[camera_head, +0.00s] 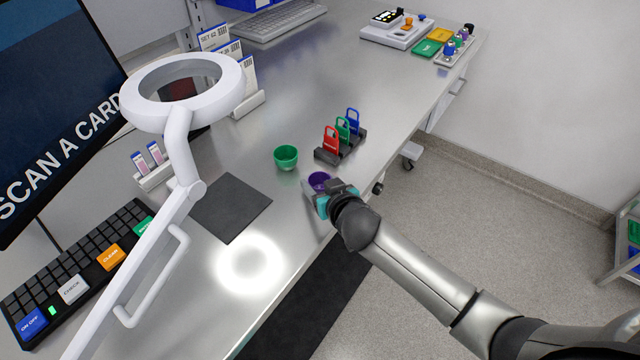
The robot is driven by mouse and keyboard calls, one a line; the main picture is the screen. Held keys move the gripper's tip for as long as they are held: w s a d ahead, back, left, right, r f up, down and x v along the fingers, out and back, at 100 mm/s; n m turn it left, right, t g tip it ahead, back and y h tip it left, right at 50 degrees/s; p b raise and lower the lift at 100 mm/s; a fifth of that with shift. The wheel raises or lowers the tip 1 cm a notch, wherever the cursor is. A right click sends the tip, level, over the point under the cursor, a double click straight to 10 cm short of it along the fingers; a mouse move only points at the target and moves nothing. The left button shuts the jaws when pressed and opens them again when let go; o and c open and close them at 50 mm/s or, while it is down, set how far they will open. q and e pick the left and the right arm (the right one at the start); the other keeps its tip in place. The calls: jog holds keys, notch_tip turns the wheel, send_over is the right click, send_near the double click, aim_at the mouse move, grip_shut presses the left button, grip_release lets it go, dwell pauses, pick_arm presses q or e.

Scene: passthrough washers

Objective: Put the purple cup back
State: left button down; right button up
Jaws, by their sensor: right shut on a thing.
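The purple cup (319,181) is small and round, at the front edge of the metal bench. My right gripper (323,194) reaches in from the lower right and is shut on the purple cup, hiding its near side. I cannot tell whether the cup rests on the bench or is slightly above it. A green cup (286,158) stands upright on the bench to the left of and behind it. My left gripper is not in view.
A rack with red (331,143), green and blue padlock-shaped tags stands just behind the purple cup. A dark mat (231,208) lies to the left. A white magnifier lamp (182,92) arches over the left side. A keyboard (80,266) is at lower left.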

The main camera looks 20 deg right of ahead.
jog(key=shift+f, duration=0.1)
jog(key=o, duration=1.5)
jog(key=shift+c, duration=0.2)
jog(key=shift+r, duration=0.25)
jog(key=shift+s, duration=0.35)
jog(key=p+v, duration=0.2)
jog(key=v, duration=0.9)
jog(key=shift+r, duration=0.15)
jog(key=shift+s, duration=0.1)
